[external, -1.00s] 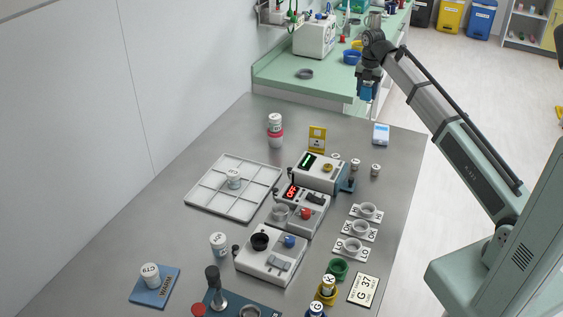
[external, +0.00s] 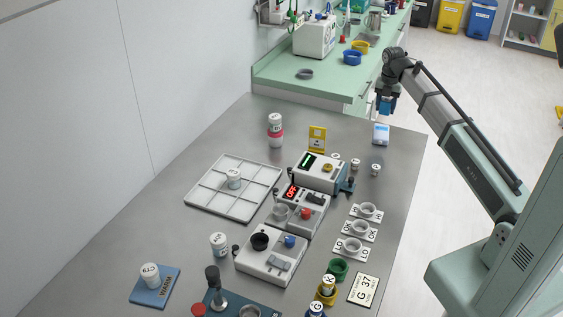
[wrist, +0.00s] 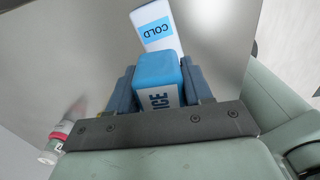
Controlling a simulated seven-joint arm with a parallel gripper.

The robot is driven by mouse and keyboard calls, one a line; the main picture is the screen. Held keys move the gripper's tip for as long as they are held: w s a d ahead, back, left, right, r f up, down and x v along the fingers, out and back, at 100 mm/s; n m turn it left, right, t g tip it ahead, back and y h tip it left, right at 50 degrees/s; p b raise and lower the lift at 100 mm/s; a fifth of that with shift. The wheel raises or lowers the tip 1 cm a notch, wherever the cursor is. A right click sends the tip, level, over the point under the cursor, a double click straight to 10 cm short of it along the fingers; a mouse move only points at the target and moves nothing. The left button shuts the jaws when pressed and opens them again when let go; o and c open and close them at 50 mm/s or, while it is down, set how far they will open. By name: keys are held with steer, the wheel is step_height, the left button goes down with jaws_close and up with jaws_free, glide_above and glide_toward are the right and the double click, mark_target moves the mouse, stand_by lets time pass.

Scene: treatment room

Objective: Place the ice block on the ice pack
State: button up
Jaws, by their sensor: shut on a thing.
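The ice block (wrist: 157,80) is blue with a white label reading ICE. My gripper (external: 384,108) is shut on it and holds it in the air near the far right corner of the table. The ice block also shows in the external view (external: 384,107), just above the ice pack in the picture. The ice pack (external: 380,135) is a white and blue slab lying flat on the table. In the wrist view the ice pack (wrist: 155,27), labelled COLD, lies beyond the held block, partly hidden by it. I see a gap between block and pack in the external view.
A yellow sign (external: 317,138) and a white bottle with a red band (external: 275,130) stand left of the pack. Small labelled vials (external: 376,169) stand nearer. A green counter (external: 300,82) lies behind the table. The table around the pack is clear.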

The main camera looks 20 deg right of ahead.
mark_target(387, 99)
steer(key=shift+f, duration=4)
steer(key=shift+f, duration=0.1)
steer(key=o, duration=1.1)
steer(key=shift+c, duration=0.2)
step_height(387, 99, up, 12)
steer(key=shift+r, duration=0.1)
